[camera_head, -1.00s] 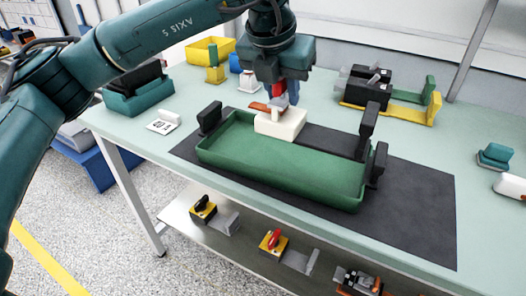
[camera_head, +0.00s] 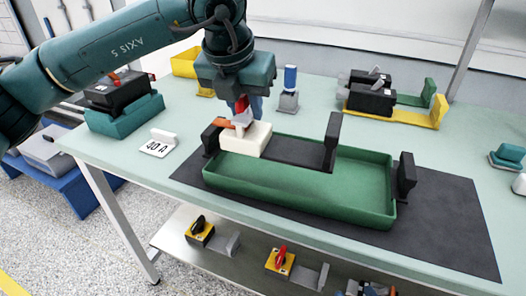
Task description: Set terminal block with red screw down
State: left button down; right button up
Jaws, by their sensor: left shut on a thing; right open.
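My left gripper (camera_head: 242,100) points down over the far left part of the green tray (camera_head: 290,200). It is shut on a white block (camera_head: 246,139) with a red-orange piece (camera_head: 235,123) on top, which looks like the terminal block with the red screw. The screw itself is too small to make out. The block overlaps the left end of the black rail (camera_head: 298,152) at the tray's back side. I cannot tell whether it rests on the rail or hangs just above it. My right gripper is not in view.
Black uprights stand at the left (camera_head: 211,137), middle (camera_head: 332,140) and right (camera_head: 405,176) of the tray. A "30 A" card (camera_head: 156,149) lies to its left. Black breakers (camera_head: 370,100) on a yellow holder (camera_head: 430,113) stand at the back. The tray's floor is empty.

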aim_at(247, 142)
pick_arm(q)
notch_tip(247, 142, down, 8)
jog(key=shift+r, duration=0.15)
dwell(0.3)
jog(key=shift+f+b, duration=0.2)
jog(key=shift+b, duration=0.25)
jog(key=c, duration=1.1)
grip_release()
